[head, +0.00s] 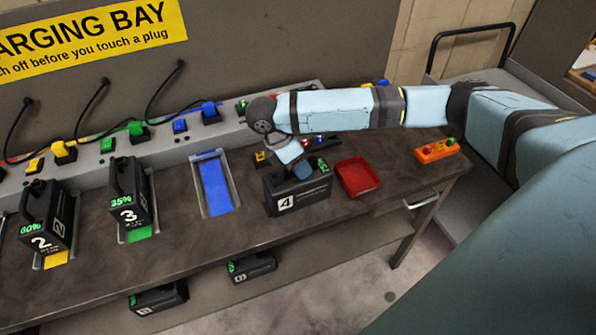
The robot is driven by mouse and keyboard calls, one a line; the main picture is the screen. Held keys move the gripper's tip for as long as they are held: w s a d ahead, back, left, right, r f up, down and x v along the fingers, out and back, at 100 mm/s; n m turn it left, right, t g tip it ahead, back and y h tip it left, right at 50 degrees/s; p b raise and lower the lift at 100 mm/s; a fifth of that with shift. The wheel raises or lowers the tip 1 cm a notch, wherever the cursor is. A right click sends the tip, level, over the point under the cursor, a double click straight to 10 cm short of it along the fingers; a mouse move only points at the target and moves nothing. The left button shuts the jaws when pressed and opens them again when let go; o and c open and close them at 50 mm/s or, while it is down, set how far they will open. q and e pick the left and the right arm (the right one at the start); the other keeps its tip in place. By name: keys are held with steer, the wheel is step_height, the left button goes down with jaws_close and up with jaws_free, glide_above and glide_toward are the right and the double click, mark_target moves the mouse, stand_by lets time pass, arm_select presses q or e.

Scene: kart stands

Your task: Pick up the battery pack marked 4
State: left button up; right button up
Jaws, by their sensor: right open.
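The battery pack marked 4 (308,198) is a black box with a white 4 label, on the workbench between the blue bay and the red tray. It looks lower and wider than the standing packs. My right gripper (303,168) is open, just above and behind the top of pack 4. My wrist hides part of that area, and I cannot tell whether the fingers touch the pack or straddle its handle. My left gripper is not in view.
Packs marked 2 (45,232) and 3 (130,205) stand in bays to the left. An empty blue bay (214,185) lies left of pack 4. A red tray (357,176) is close on its right, and an orange box (436,151) farther right. Coloured plugs (137,130) line the ledge behind.

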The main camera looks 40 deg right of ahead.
jaws_close()
steer(key=shift+w+r, duration=0.1)
steer(key=shift+r, duration=0.05)
stand_by(1.2)
